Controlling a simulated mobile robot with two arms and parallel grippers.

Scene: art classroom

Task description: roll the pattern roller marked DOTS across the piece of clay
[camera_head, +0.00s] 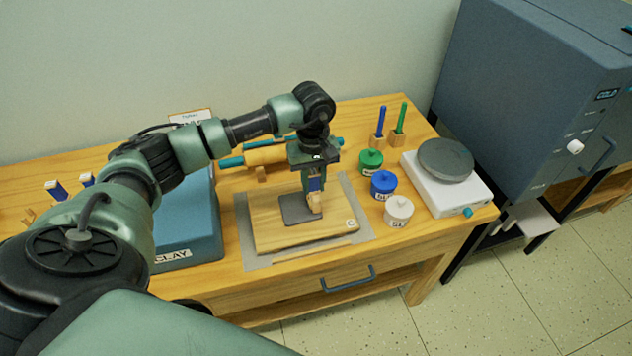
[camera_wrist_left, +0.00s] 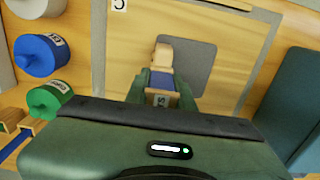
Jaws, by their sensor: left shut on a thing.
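My left gripper (camera_head: 314,186) is shut on a roller with a blue handle and a pale wooden roller head (camera_head: 315,202). The roller points down at the grey piece of clay (camera_head: 293,211), over its right part; I cannot tell whether it touches. The clay lies flat on a wooden board (camera_head: 270,235) on a grey mat (camera_head: 253,260). In the left wrist view the roller head (camera_wrist_left: 163,57) shows in front of the clay (camera_wrist_left: 197,66), between my fingers. My right gripper is not in view.
Green (camera_head: 371,161), blue (camera_head: 383,184) and white (camera_head: 398,210) jars stand right of the board, beside a white device with a grey disc (camera_head: 446,160). A blue CLAY box (camera_head: 190,235) stands left. A rolling pin (camera_head: 262,156) lies behind. Tools in stands (camera_head: 380,122) are at the back.

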